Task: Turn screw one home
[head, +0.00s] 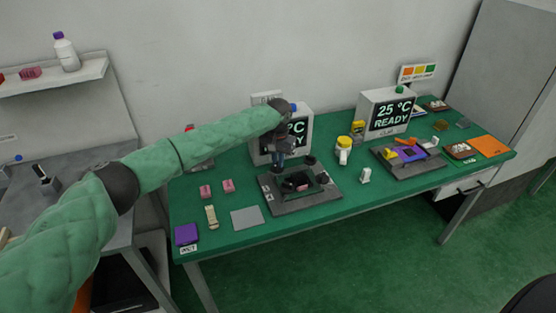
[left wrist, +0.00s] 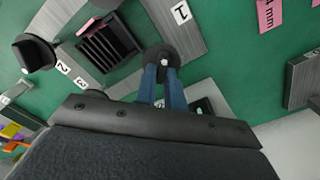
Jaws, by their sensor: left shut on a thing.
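My left gripper (head: 280,164) reaches down over the left end of the dark grey fixture (head: 291,207) on the green bench. In the left wrist view its blue fingers (left wrist: 163,78) are shut on a round black screw knob (left wrist: 160,55). The label "1" (left wrist: 181,13) is on the grey plate close to this knob, so it looks like screw one. In the head view the gripper mostly hides this knob. Another black knob (left wrist: 33,52) stands apart near the labels "2" (left wrist: 62,67) and "3" (left wrist: 80,82). My right gripper is not in view.
A black slotted block (left wrist: 105,43) sits in the fixture between the knobs. A display box (head: 299,128) stands close behind my left gripper. Pink blocks (head: 228,185) and a grey plate (head: 247,218) lie to the left. A second fixture (head: 411,153) is at the right.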

